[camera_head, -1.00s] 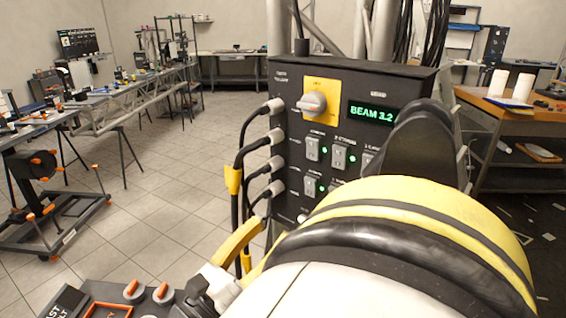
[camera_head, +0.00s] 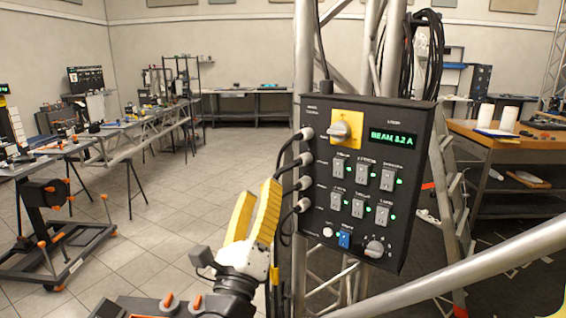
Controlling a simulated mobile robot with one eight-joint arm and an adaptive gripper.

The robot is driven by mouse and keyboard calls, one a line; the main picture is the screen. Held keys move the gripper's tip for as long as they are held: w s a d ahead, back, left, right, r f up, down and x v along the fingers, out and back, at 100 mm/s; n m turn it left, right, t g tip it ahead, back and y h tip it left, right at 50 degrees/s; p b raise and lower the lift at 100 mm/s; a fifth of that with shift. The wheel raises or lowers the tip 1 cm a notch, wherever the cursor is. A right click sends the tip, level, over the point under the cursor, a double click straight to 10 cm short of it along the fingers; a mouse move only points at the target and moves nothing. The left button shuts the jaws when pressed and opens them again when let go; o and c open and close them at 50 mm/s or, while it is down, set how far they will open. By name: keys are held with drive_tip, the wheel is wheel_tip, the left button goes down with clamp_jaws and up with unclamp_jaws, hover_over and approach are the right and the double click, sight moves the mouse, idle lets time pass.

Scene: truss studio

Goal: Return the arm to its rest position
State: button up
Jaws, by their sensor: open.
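My gripper (camera_head: 256,198) is in the lower middle of the head view, its two yellow fingers pointing up. It is open, with nothing visible between the fingers. It appears just left of the black control panel (camera_head: 366,180), partly in front of the cables at the panel's left side. I cannot tell whether it touches them.
Metal truss (camera_head: 305,45) stands behind the panel, and a pale tube crosses the lower right. A wooden-topped bench (camera_head: 500,140) with white cylinders is at right. Worktables (camera_head: 100,140) and a wheeled cart (camera_head: 60,250) stand at left. The tiled floor between is open.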

drive_tip(key=s+d+f+n+g+y, duration=0.2)
drive_tip(key=s+d+f+n+g, duration=0.6)
drive_tip(key=d+f+n, duration=0.3)
drive_tip(key=s+d+f+n+g+y, duration=0.2)
drive_tip(key=s+d+f+n+g, duration=0.6)
drive_tip(key=n, duration=1.1)
drive_tip(key=d+f, duration=0.3)
drive_tip(key=d, duration=0.1)
drive_tip(key=shift+s+d+f+y, duration=0.2)
drive_tip(key=shift+y, duration=0.1)
